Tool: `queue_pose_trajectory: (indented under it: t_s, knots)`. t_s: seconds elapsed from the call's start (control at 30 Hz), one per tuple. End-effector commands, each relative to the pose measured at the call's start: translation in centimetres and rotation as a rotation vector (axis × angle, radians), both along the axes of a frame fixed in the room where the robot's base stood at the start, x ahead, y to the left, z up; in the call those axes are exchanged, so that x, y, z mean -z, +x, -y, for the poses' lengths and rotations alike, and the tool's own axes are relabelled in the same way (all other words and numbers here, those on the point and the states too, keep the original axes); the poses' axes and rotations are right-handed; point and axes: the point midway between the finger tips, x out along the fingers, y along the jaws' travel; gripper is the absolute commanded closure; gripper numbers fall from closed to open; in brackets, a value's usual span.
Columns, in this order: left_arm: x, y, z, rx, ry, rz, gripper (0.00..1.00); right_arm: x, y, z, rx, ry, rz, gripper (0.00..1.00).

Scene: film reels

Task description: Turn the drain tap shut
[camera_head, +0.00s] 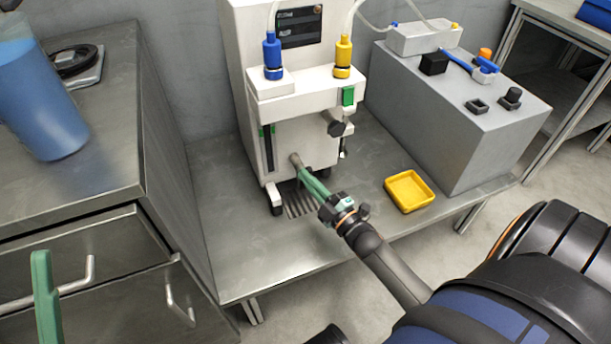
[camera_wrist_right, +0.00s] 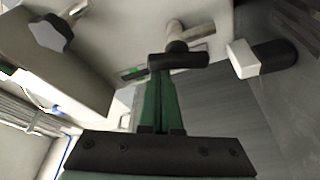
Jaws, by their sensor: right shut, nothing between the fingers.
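The drain tap (camera_head: 296,159) sticks out low on the front of the white machine (camera_head: 330,155). In the right wrist view the drain tap shows a pale metal spout and a black bar handle (camera_wrist_right: 178,61) lying crosswise. My right gripper (camera_head: 303,172) is shut and empty, its green fingertips right at the tap; it also shows in the right wrist view (camera_wrist_right: 161,76). The fingertips overlap the handle there, and I cannot tell whether they touch it. My left gripper (camera_head: 42,285) shows only as a green finger at the lower left, far from the tap.
A black knob (camera_head: 337,128) sits above and right of the tap. A yellow tray (camera_head: 409,191) lies to the right on the metal bench (camera_head: 260,250). A grey box (camera_head: 455,120) stands behind it. A blue-filled jug (camera_head: 40,95) stands on the left cabinet.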

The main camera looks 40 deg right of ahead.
Motion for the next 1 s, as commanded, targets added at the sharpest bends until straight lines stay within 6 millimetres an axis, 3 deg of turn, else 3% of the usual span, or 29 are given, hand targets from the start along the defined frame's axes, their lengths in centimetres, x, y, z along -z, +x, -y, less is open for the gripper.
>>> queue_pose_trajectory:
  t_s: [1.0]
  knots:
    - [0.4,0.0,0.1,-0.001,0.004,-0.002,0.15,0.3,-0.3,1.4,0.002,0.613,0.147,1.0]
